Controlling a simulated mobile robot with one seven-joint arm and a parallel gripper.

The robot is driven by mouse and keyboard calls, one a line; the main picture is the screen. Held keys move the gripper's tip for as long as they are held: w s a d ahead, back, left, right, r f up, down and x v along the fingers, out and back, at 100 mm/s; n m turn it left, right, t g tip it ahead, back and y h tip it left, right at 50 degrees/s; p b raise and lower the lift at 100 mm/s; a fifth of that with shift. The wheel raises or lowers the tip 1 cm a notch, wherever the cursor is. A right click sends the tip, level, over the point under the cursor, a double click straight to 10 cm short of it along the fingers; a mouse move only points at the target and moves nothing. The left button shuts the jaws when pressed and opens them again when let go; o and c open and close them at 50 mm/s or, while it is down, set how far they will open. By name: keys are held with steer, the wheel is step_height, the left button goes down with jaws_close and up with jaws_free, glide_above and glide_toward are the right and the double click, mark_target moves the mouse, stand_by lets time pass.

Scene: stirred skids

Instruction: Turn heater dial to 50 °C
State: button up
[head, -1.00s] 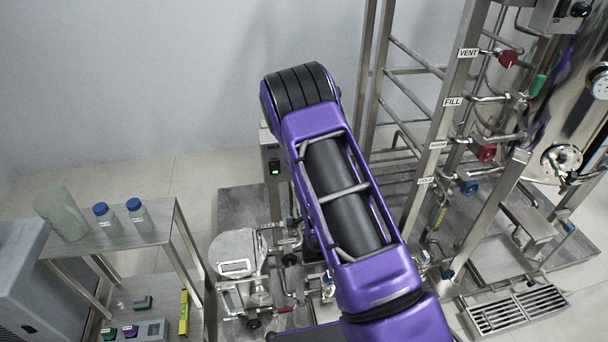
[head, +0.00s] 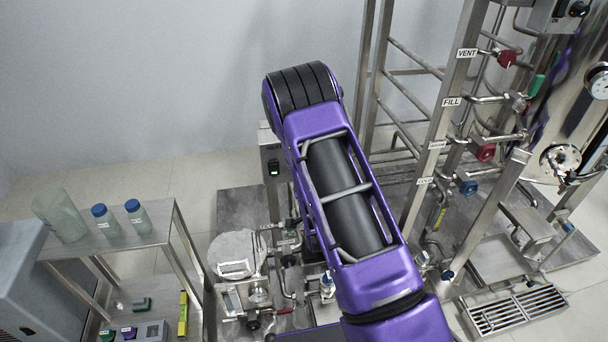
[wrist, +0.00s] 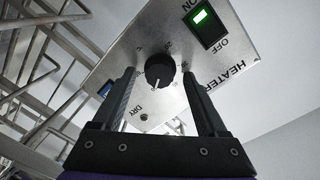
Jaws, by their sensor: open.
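The heater dial (wrist: 160,70) is a round black knob with a pale pointer line on a metal panel marked HEATER (wrist: 222,76). In the wrist view it lies between and beyond the fingertips of my gripper (wrist: 162,82). My gripper is open and the fingers stand on either side of the dial; I cannot tell whether they touch it. The pointer line points down in the wrist picture; the scale numbers are too small to read. The panel's green-lit ON/OFF switch (wrist: 209,26) is at upper right. In the head view my arm hides the dial and gripper, and part of the heater box (head: 272,165) shows.
A metal frame with labelled valves (head: 440,145) stands right of my arm. A steel bench (head: 150,235) with blue-capped bottles and a beaker stands at left. Pipes and a round-lidded vessel (head: 238,250) are below the heater box. A floor grate (head: 518,310) lies at lower right.

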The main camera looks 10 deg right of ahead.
steer(key=s+p, duration=0.2)
steer(key=s, duration=1.5)
steer(key=shift+s+a+r, duration=0.2)
steer(key=shift+r, duration=0.15)
